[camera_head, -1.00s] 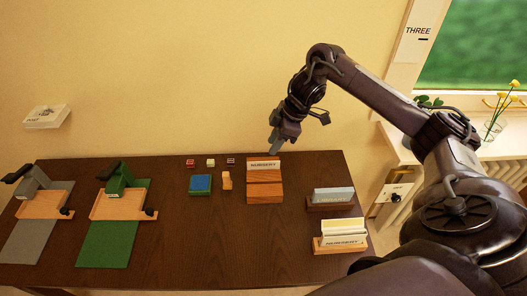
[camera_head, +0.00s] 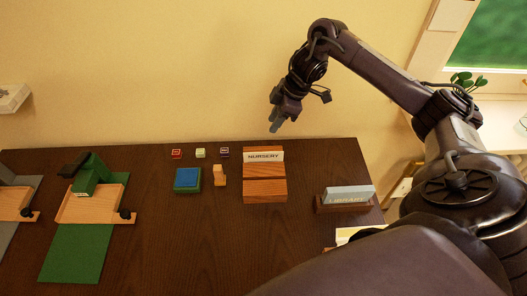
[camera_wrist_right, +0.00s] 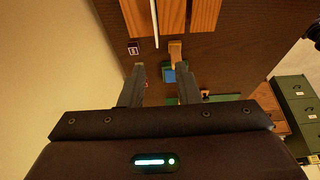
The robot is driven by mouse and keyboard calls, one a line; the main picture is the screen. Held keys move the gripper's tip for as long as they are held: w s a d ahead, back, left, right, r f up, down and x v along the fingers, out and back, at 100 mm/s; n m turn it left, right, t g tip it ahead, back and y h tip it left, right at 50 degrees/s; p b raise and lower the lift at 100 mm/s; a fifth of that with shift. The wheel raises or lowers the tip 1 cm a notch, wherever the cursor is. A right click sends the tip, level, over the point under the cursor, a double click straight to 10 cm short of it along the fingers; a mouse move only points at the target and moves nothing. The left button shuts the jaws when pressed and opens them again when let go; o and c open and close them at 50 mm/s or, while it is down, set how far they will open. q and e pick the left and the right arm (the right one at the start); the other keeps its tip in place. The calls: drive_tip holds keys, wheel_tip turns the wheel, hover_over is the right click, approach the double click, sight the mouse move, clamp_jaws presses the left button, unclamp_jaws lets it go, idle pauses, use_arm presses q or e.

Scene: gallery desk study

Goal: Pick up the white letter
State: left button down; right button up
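A white card (camera_head: 263,156) lettered NURSERY stands upright at the back of a striped wooden block (camera_head: 264,190). Another white, letter-like piece (camera_head: 346,234) shows at the desk's front right, mostly hidden behind my right arm; I cannot tell which one is the white letter. My right gripper (camera_head: 276,122) hangs in front of the wall, above the back edge of the desk. In the right wrist view my right gripper (camera_wrist_right: 160,86) has its two fingers apart with nothing held between them. My left gripper is in neither view.
A dark holder (camera_head: 345,207) with grey-blue letters (camera_head: 349,194) stands at the right. A blue pad (camera_head: 187,179), a wooden stamp (camera_head: 219,176) and small blocks (camera_head: 200,153) lie left of the wooden block. A green stamping stand (camera_head: 90,180) is further left. The desk's front middle is bare.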

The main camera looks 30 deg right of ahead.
drive_tip(key=b, duration=0.8)
approach(264, 155)
drive_tip(key=f, duration=0.2)
drive_tip(key=shift+w+a+f, duration=0.3)
drive_tip(key=shift+w+f, duration=0.05)
drive_tip(key=shift+w, duration=0.05)
drive_tip(key=shift+a+f+b, duration=0.15)
drive_tip(key=shift+f+b, duration=0.15)
drive_tip(key=p+x, duration=0.1)
drive_tip(key=x, duration=0.5)
drive_tip(key=shift+w+a, duration=0.1)
drive_tip(key=shift+a, duration=0.15)
drive_tip(key=shift+w+f, duration=0.1)
drive_tip(key=shift+f, duration=0.15)
drive_tip(key=shift+f, duration=0.1)
drive_tip(key=shift+c, duration=0.2)
clamp_jaws()
